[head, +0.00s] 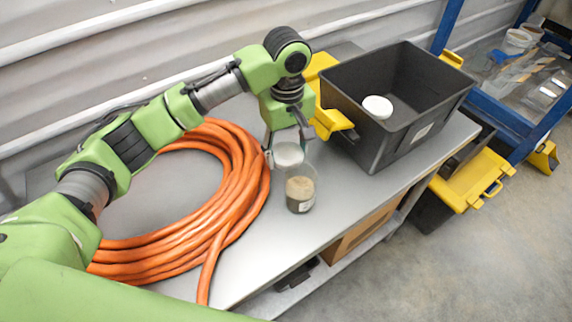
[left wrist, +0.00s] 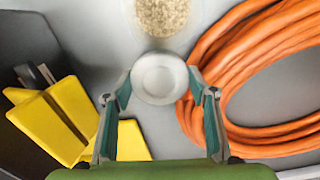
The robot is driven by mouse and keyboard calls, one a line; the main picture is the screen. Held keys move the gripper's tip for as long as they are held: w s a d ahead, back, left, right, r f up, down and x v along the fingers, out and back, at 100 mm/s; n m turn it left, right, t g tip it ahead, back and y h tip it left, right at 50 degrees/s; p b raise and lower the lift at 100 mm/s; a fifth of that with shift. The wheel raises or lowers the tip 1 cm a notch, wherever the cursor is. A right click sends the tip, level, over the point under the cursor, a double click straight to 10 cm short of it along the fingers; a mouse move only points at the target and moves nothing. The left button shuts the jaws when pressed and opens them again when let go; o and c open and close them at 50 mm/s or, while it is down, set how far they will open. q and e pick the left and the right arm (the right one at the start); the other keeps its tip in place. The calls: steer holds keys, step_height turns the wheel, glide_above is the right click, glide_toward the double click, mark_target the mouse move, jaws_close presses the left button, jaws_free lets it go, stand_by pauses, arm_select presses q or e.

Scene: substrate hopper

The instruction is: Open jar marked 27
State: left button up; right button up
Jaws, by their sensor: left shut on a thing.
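A clear jar (head: 300,190) with tan grains inside stands upright on the grey table. Its top is open, and a label on its side is too small to read. The grains also show at the top edge of the left wrist view (left wrist: 163,14). My left gripper (head: 286,153) is shut on a white round lid (left wrist: 158,78), with a finger on each side. The lid also shows in the head view (head: 289,156), just behind the jar's mouth and apart from it. Its height above the table is hard to tell. My right gripper is not in view.
A coiled orange hose (head: 225,225) lies left of the jar. A black bin (head: 400,150) stands to the right, with a white round lid (head: 377,107) in it. A yellow-lidded crate (head: 470,182) is lower right.

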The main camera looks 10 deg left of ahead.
mark_target(287, 153)
arm_select(q)
steer(key=shift+f+p, duration=0.45)
steer(key=shift+f, duration=2.95)
steer(key=shift+f, duration=0.1)
steer(key=o, duration=1)
steer(key=shift+c, duration=0.2)
steer(key=shift+r, duration=0.45)
step_height(287, 153, up, 11)
steer(key=shift+f+b, duration=0.2)
steer(key=shift+b, duration=0.9)
steer(key=shift+r, duration=0.35)
